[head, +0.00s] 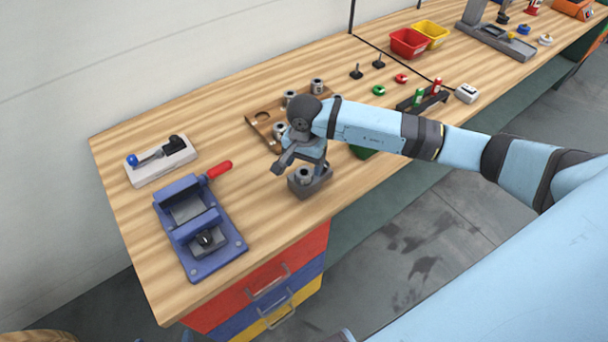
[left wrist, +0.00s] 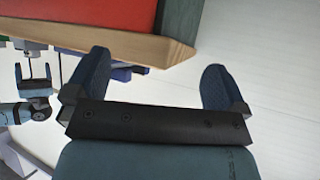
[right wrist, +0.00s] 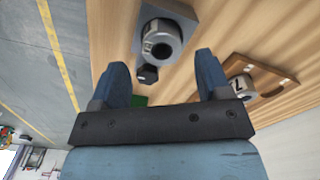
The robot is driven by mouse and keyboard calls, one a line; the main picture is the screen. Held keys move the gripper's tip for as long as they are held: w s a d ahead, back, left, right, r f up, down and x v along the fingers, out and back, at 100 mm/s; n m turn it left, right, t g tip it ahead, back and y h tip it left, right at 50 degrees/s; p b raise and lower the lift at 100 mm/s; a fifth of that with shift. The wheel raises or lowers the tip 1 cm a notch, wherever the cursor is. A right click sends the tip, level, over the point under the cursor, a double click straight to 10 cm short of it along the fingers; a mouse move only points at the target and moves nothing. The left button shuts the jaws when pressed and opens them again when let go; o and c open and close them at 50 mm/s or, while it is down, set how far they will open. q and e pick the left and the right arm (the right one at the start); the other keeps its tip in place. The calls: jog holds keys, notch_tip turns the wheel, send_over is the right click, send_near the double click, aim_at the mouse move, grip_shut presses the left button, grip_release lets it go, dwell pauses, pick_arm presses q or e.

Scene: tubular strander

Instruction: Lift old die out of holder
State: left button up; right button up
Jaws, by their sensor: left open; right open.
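The die holder (head: 322,184) is a grey block near the front edge of the bench. A silver cylindrical die (head: 304,175) sits in it. In the right wrist view the die (right wrist: 160,40) shows in the holder (right wrist: 186,14), with a dark knob (right wrist: 147,73) at its side. My right gripper (head: 299,164) is above the holder, and its arm partly covers the area behind. In the right wrist view the gripper (right wrist: 164,72) is open and empty, with the die ahead of its fingers, apart from them. My left gripper (left wrist: 155,76) is open and empty, away from the bench top.
A wooden tray (head: 257,118) with several silver dies stands behind my right gripper. A blue fixture (head: 217,243) with a red handle and a grey lever device (head: 160,163) stand to the left. Red (head: 408,42) and yellow (head: 431,33) bins are at the back. Bare bench lies between fixture and holder.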

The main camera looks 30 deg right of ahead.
aim_at(304, 169)
notch_tip(304, 169, down, 3)
jog(key=shift+w+f, duration=0.1)
jog(key=shift+c, duration=0.4)
jog(key=c, duration=1.1)
grip_shut()
